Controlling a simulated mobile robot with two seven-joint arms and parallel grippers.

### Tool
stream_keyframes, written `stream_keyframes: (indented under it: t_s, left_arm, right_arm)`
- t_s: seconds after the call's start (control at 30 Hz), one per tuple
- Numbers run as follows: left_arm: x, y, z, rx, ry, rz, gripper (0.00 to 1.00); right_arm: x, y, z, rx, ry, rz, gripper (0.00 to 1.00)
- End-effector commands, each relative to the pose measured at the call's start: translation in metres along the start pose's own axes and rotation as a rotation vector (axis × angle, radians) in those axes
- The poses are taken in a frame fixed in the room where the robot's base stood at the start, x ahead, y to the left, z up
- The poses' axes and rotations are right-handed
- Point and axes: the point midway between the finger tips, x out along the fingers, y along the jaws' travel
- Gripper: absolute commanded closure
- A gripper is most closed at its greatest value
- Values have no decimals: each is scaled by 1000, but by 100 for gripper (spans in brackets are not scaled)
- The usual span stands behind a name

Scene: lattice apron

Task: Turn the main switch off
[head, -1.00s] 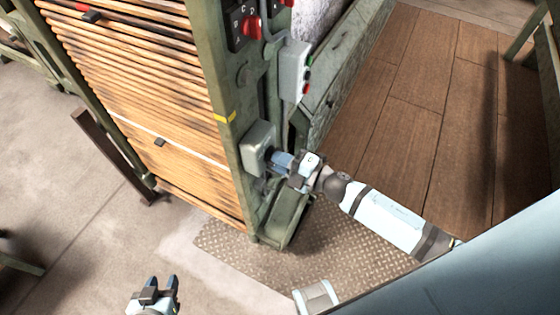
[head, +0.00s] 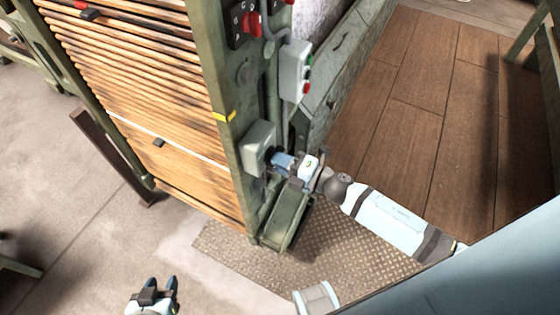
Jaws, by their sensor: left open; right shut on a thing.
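The likely main switch is a grey box (head: 257,146) low on the green machine post. My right gripper (head: 281,162) is at the right face of this box, its jaws shut on a small part there. The fingers hide that part, so its position cannot be read. My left gripper (head: 157,291) is open and empty, low over the concrete floor, well away from the machine.
Above are a grey box with green and red buttons (head: 296,72) and a dark panel with a red knob (head: 249,23). The slatted lattice (head: 150,100) fills the left side of the post. A metal tread plate (head: 345,240) lies below.

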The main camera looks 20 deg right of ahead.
Motion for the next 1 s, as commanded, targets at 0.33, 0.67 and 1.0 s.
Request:
stream_keyframes:
  t_s: [0.33,0.67,1.0]
  left_arm:
    - [0,0,0,0,0,0,57]
    - [2,0,3,-2,-2,1,57]
    - [7,1,8,-12,-8,2,57]
  right_arm:
    - [0,0,0,-2,0,-1,61]
    - [-23,-3,0,-1,-1,-4,61]
    - [-100,-3,0,0,-1,-5,61]
